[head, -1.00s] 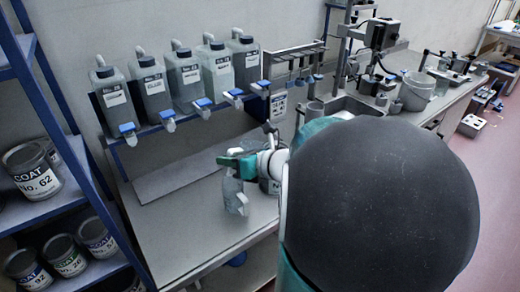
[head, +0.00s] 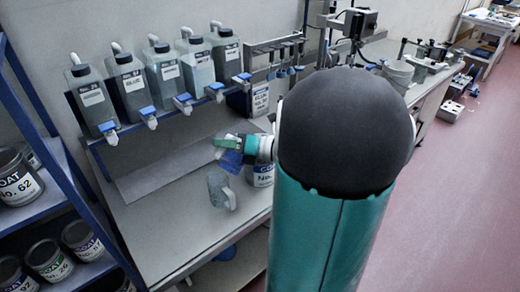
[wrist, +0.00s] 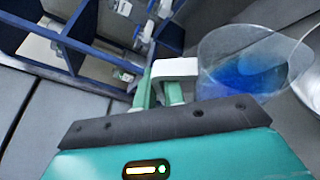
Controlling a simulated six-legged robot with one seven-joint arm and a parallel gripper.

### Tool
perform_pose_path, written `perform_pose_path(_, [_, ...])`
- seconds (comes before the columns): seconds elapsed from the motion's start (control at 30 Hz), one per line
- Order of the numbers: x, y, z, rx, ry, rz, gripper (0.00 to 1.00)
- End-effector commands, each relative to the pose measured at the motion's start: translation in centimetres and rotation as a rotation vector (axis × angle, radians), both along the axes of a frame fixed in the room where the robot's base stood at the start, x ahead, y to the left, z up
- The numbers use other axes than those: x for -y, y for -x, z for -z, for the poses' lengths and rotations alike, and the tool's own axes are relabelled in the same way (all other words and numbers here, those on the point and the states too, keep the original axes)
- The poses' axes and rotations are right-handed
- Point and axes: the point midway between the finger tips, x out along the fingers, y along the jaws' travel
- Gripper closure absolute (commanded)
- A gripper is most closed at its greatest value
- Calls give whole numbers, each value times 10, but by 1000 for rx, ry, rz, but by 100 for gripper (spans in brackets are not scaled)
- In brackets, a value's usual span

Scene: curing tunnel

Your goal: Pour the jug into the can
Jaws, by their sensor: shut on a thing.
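A clear jug with blue liquid (wrist: 245,72) shows in the wrist view, just right of my green fingers. My gripper (wrist: 167,88) is shut on its white handle (wrist: 174,68). In the head view my gripper (head: 232,146) is above the bench, with the blue of the held jug (head: 230,160) just below it. The can (head: 262,175), with a white and blue label, stands on the bench right of the held jug, partly hidden by my arm. A pale round edge (wrist: 311,88) at the wrist view's right may be its rim. Whether liquid is flowing cannot be told.
A second clear jug (head: 220,190) stands on the bench (head: 178,228) in front of the held one. Several dispenser bottles (head: 167,75) with blue taps line the back. A blue shelf (head: 62,170) with paint cans is at left. The front-left bench is clear.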

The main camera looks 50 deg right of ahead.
Motion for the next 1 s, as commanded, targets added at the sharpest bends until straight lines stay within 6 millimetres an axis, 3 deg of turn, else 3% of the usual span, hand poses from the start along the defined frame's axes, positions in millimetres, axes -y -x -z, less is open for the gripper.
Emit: perform_pose_path(1.0, [15, 0, -10, 0, -218, 0, 100])
